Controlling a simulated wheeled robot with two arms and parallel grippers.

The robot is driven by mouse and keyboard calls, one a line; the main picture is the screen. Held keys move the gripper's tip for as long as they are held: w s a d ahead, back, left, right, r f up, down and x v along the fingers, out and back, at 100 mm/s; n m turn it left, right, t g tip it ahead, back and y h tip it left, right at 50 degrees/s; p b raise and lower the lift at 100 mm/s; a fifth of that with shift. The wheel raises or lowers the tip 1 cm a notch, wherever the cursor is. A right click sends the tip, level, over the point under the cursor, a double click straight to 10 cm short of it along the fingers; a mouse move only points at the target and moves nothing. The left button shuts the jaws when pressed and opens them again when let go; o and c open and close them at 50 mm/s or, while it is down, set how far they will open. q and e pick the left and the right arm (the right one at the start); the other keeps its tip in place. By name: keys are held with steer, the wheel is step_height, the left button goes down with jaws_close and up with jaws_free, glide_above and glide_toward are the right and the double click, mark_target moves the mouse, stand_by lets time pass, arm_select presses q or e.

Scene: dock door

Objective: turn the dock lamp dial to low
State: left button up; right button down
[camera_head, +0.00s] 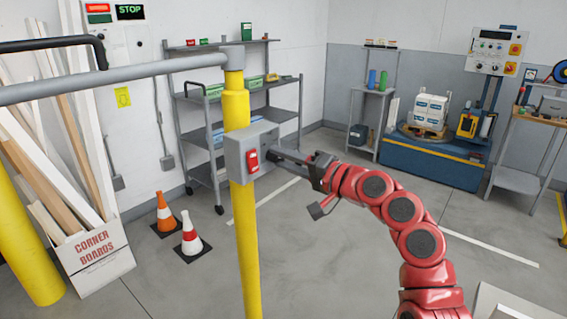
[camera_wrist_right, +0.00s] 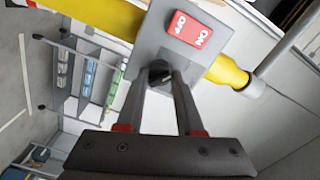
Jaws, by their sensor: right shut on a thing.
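A grey control box (camera_head: 235,157) is fixed to a yellow post (camera_head: 244,240) and carries a red switch (camera_head: 252,160). In the right wrist view the switch (camera_wrist_right: 187,33) reads ON and OFF on the box face (camera_wrist_right: 150,48). A small dark round dial (camera_wrist_right: 160,72) sits on the same face beside the switch. My right gripper (camera_head: 272,156) reaches the box from the right, and in the wrist view its fingers (camera_wrist_right: 160,82) are shut on the dial. The fingers hide the dial in the head view, and its marks cannot be read. My left gripper is not in view.
A grey rail (camera_head: 130,75) runs left from the post top. A shelf cart (camera_head: 200,130) stands behind the post. Two cones (camera_head: 189,235) and a corner boards box (camera_head: 95,258) stand left. The floor right of the post is mostly clear.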

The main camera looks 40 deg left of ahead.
steer(key=shift+f, duration=0.1)
stand_by(0.3)
steer(key=c, duration=0.5)
jaws_free()
steer(key=shift+c, duration=0.2)
steer(key=s+d+b, duration=0.1)
steer(key=d, duration=1.6)
steer(key=shift+s+d, duration=0.15)
steer(key=shift+d, duration=0.05)
